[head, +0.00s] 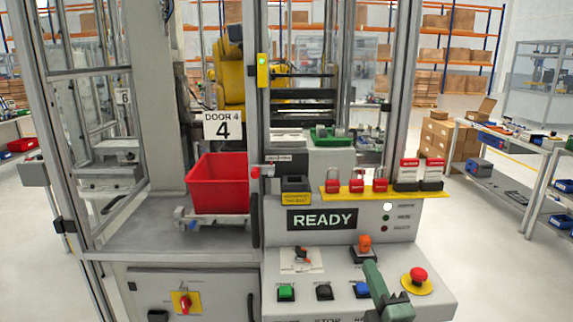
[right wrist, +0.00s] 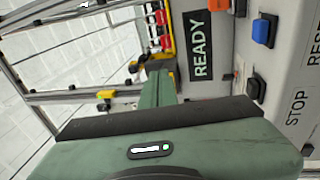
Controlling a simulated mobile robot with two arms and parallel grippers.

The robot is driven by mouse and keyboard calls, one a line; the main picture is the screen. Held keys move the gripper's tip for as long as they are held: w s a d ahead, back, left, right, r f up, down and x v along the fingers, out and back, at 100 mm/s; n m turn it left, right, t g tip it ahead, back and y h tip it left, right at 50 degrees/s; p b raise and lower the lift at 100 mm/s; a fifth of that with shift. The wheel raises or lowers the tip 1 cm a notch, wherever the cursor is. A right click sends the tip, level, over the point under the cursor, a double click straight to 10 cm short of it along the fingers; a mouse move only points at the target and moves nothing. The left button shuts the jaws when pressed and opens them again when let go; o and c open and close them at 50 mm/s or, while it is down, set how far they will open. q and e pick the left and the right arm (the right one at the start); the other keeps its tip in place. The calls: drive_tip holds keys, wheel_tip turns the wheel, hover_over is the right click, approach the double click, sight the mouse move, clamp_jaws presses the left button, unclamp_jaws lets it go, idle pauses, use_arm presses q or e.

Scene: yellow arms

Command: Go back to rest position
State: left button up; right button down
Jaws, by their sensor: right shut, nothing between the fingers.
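My right gripper (head: 374,275) is green and shows at the lower right of the head view, in front of the control panel (head: 340,262). Its fingers are together with nothing between them. In the right wrist view the shut fingers (right wrist: 158,88) point up toward the panel, beside the READY display (right wrist: 200,45). A blue button (head: 362,290) sits just left of the gripper in the head view, and the blue button also shows in the right wrist view (right wrist: 262,31). My left gripper is not in view.
A red emergency stop (head: 418,275) stands close right of the gripper. Green (head: 286,292) and black (head: 324,291) buttons lie to its left. Red padlocks (head: 356,181) hang above on a yellow rack. A red bin (head: 219,184) stands left. Open floor (head: 500,270) lies to the right.

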drive_tip(key=s+d+f+m+g+h, duration=0.2)
drive_tip(key=s+d+f+m+g, duration=0.15)
drive_tip(key=s+f+m, duration=0.35)
drive_tip(key=s+d+f+m+g+h, duration=0.25)
drive_tip(key=s+f+m+g, duration=0.2)
drive_tip(key=f, duration=0.45)
drive_tip(key=s+a+f+m+g+y, duration=0.1)
drive_tip(key=s+a+f+m+g, duration=0.25)
drive_tip(key=s, duration=0.65)
drive_tip(key=s+f+m+g+y, duration=0.1)
drive_tip(key=s+f+m+g, duration=0.1)
drive_tip(key=s+f+g, duration=0.65)
drive_tip(key=s+f+t, duration=0.1)
drive_tip(key=s+f, duration=0.1)
drive_tip(key=f, duration=1.1)
drive_tip(key=s+f+t, duration=0.1)
drive_tip(key=s+f, duration=0.1)
drive_tip(key=f, duration=1.2)
drive_tip(key=s+d+f+g+b, duration=0.1)
drive_tip(key=s+d+f, duration=0.2)
drive_tip(key=s+f, duration=1.2)
drive_tip(key=shift+s+d, duration=0.15)
drive_tip(key=shift+s, duration=0.7)
